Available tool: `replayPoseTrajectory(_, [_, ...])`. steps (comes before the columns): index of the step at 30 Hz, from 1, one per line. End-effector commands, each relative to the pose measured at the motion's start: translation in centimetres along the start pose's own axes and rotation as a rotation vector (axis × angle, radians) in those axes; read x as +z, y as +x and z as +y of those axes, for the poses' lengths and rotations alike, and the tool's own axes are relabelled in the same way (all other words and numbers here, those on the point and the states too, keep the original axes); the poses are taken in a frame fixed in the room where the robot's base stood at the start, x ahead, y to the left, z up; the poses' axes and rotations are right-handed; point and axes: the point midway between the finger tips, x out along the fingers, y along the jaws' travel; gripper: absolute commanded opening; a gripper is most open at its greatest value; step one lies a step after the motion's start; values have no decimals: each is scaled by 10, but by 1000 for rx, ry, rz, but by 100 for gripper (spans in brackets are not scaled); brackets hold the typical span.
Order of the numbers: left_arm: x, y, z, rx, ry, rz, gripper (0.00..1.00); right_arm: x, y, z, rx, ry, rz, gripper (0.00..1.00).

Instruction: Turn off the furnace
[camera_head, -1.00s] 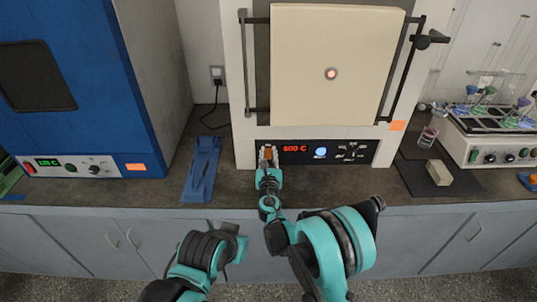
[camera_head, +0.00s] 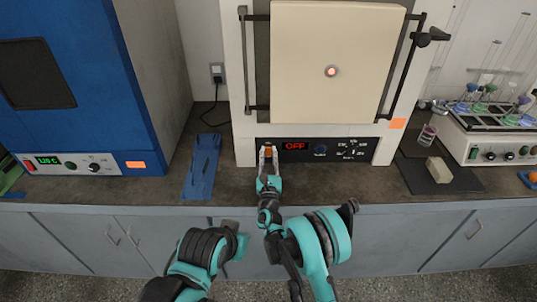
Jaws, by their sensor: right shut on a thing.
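The furnace (camera_head: 385,145) stands at the back centre with its cream door (camera_head: 335,95) closed. Its black control panel (camera_head: 370,156) has a display (camera_head: 295,146) reading OFF in red. A small orange switch (camera_head: 268,150) is at the panel's left end. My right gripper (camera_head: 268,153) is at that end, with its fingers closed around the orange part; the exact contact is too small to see. My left gripper (camera_head: 236,243) is low in front of the counter, dark and small, and its fingers cannot be made out.
A blue oven (camera_head: 150,60) reading about 120 C stands at the left. At the right are a dark mat with a pale block (camera_head: 439,170) and a shaker (camera_head: 495,145) with flasks. The counter's front strip is mostly clear.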

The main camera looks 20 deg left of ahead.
Motion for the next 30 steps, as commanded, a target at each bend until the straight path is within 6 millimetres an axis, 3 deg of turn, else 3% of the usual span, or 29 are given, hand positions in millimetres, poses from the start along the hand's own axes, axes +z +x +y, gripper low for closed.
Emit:
replayPoseTrajectory(4, [0,0,0,0,0,0,0,0,0,0,-1,0,0,0])
replayPoseTrajectory(5, [0,0,0,0,0,0,0,0,0,0,-1,0,0,27])
replayPoseTrajectory(7, [0,0,0,0,0,0,0,0,0,0,-1,0,0,43])
replayPoseTrajectory(22, [0,0,0,0,0,0,0,0,0,0,-1,1,7,43])
replayPoseTrajectory(30, [0,0,0,0,0,0,0,4,3,-1,-5,2,107,43])
